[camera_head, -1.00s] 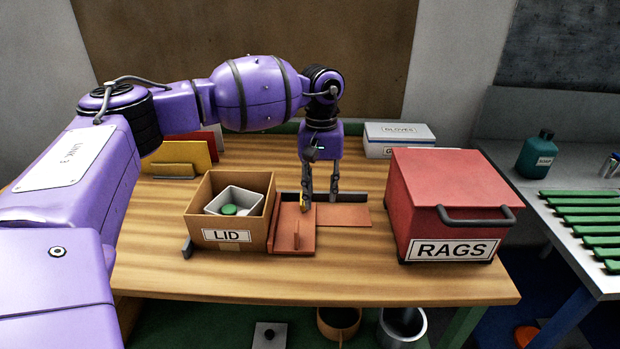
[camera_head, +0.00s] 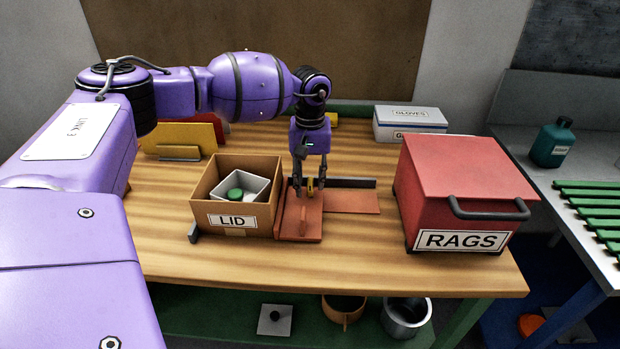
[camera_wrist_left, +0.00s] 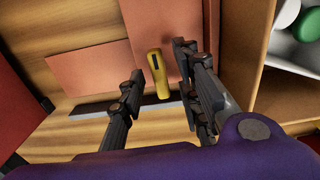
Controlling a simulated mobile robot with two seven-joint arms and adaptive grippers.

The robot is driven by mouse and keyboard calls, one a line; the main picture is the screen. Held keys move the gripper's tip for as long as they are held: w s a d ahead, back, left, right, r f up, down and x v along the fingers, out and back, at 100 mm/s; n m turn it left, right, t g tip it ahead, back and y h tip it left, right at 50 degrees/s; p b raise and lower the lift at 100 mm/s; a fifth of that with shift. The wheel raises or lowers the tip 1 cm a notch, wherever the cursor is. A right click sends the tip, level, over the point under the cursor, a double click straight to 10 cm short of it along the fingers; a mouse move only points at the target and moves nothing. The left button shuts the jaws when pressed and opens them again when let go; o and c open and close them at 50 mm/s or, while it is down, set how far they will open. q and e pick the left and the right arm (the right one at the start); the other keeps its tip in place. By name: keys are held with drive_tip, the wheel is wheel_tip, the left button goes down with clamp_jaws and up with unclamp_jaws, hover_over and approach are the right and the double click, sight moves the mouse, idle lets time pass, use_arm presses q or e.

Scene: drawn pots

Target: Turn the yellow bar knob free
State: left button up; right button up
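The yellow bar knob (camera_head: 310,186) stands on a flat terracotta-coloured board (camera_head: 293,226) near the middle of the table. It also shows in the left wrist view (camera_wrist_left: 158,75) as a short yellow bar with a dark slot on top. My left gripper (camera_head: 310,187) points down over it, open. In the left wrist view its dark fingers (camera_wrist_left: 155,95) are on either side of the knob, with a gap on both sides. Part of the knob is hidden behind the fingers in the head view. My right gripper is not in view.
An open cardboard box labelled LID (camera_head: 262,218), holding a white tray (camera_head: 259,187) and a green round thing (camera_head: 235,194), stands close left. A red RAGS box (camera_head: 455,180) stands right, a white GLOVES box (camera_head: 410,122) behind. The table front (camera_head: 340,270) is clear.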

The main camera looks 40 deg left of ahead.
use_arm(q)
drive_tip(key=c, duration=0.7)
clamp_jaws()
